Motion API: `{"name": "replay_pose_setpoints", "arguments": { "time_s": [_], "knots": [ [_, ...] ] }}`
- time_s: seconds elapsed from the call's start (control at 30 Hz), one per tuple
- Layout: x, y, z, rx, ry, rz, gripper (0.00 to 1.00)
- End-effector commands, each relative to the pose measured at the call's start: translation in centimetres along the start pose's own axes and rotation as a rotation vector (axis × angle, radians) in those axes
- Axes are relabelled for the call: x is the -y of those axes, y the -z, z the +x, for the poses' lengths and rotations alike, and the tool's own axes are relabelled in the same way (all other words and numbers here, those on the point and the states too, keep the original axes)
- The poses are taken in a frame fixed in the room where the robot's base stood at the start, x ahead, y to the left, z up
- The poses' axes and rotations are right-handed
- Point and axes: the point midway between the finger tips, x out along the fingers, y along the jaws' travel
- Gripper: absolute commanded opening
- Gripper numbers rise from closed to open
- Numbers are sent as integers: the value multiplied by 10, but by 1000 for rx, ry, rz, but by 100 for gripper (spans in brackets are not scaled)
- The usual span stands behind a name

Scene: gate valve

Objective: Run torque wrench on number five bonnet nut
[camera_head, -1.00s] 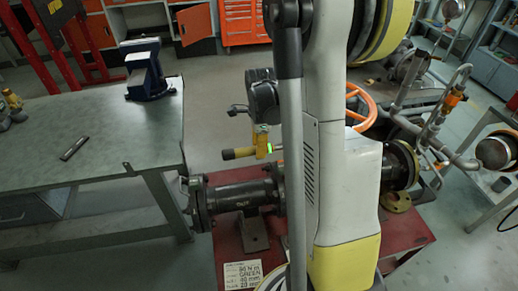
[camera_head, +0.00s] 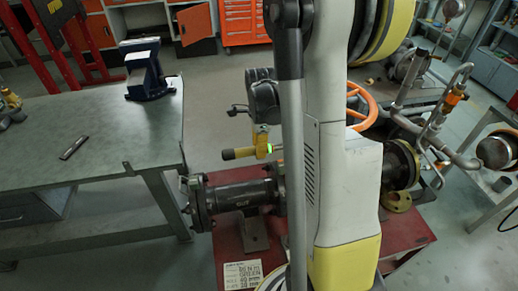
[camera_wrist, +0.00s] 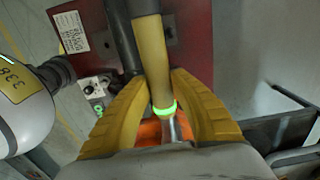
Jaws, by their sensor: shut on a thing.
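The torque wrench (camera_wrist: 152,55) is a yellow bar with a glowing green ring and a bright metal shank. My gripper (camera_wrist: 160,84) has its yellow fingers closed on either side of it. In the head view the wrench's yellow handle (camera_head: 236,153) points left, level, above the dark flanged pipe (camera_head: 238,195) of the valve, beside my gripper (camera_head: 262,138). The orange handwheel (camera_head: 366,104) shows to the right, behind my arm. My arm covers the valve's middle. The bonnet nuts, number five among them, and the wrench's working end cannot be made out.
The valve stands on a red stand (camera_head: 228,243) with a written white card (camera_head: 243,275) at its front. A grey workbench (camera_head: 90,130) with a blue vise (camera_head: 147,72) is at left. Bent piping (camera_head: 440,130) crowds the right. Open floor lies behind.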

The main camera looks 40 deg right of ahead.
Motion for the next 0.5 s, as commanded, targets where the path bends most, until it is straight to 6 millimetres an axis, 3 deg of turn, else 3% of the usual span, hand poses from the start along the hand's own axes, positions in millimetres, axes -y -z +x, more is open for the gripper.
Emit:
{"name": "replay_pose_setpoints", "arguments": {
  "time_s": [0.5],
  "knots": [
    [0, 0, 3, 0, 0, 0, 0]
  ]
}}
